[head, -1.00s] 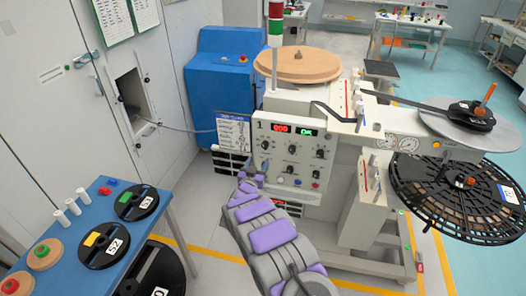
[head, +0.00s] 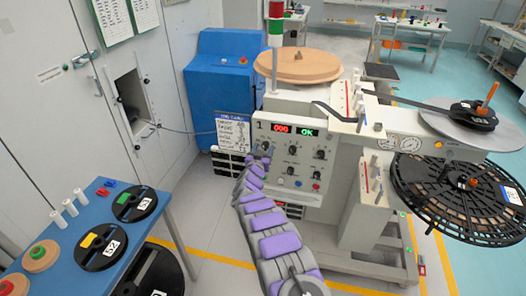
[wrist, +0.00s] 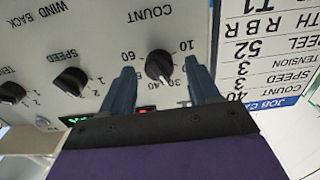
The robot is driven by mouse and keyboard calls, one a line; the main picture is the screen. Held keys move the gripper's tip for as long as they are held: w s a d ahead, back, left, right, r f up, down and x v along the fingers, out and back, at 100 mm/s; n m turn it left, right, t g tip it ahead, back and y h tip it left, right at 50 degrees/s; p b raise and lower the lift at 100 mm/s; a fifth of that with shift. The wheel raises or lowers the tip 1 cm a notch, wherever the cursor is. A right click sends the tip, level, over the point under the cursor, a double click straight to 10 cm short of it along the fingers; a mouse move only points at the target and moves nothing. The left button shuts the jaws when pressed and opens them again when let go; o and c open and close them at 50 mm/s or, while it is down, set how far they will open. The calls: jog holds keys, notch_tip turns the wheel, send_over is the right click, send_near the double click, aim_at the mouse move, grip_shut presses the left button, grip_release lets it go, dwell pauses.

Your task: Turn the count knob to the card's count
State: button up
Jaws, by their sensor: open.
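The count knob (wrist: 158,65) is black and round, on the grey panel (wrist: 95,25) that shows upside down in the wrist view. Its pointer is at the 30 and 40 marks; I cannot tell exactly where. My gripper (wrist: 160,72) is open, with one finger on each side of the knob; contact is unclear. In the head view my gripper (head: 262,158) is at the panel's left side and hides part of it. The job card (wrist: 265,55) stands beside the panel, partly cut off, with 52, 3, 3 and 40 legible. It also shows in the head view (head: 233,130).
The speed knob (wrist: 70,80) and another knob (wrist: 12,92) sit beside the count knob. The panel display (head: 293,130) shows red 000 and green OK. A blue table (head: 75,235) with reels stands at the left.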

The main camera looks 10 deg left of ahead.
jog(key=shift+w, duration=0.2)
jog(key=shift+c, duration=0.4)
jog(key=c, duration=1)
jog(key=shift+o, duration=0.2)
jog(key=shift+m, duration=0.4)
jog(key=m+p, duration=0.2)
jog(key=m, duration=0.2)
jog(key=shift+r+p, duration=0.1)
jog(key=shift+p, duration=0.25)
jog(key=shift+f+m+p, duration=0.15)
jog(key=shift+m+p, duration=0.3)
jog(key=shift+m, duration=0.55)
jog(key=shift+f+m+p, duration=0.1)
jog(key=shift+m+p, duration=0.35)
jog(key=shift+m, duration=0.55)
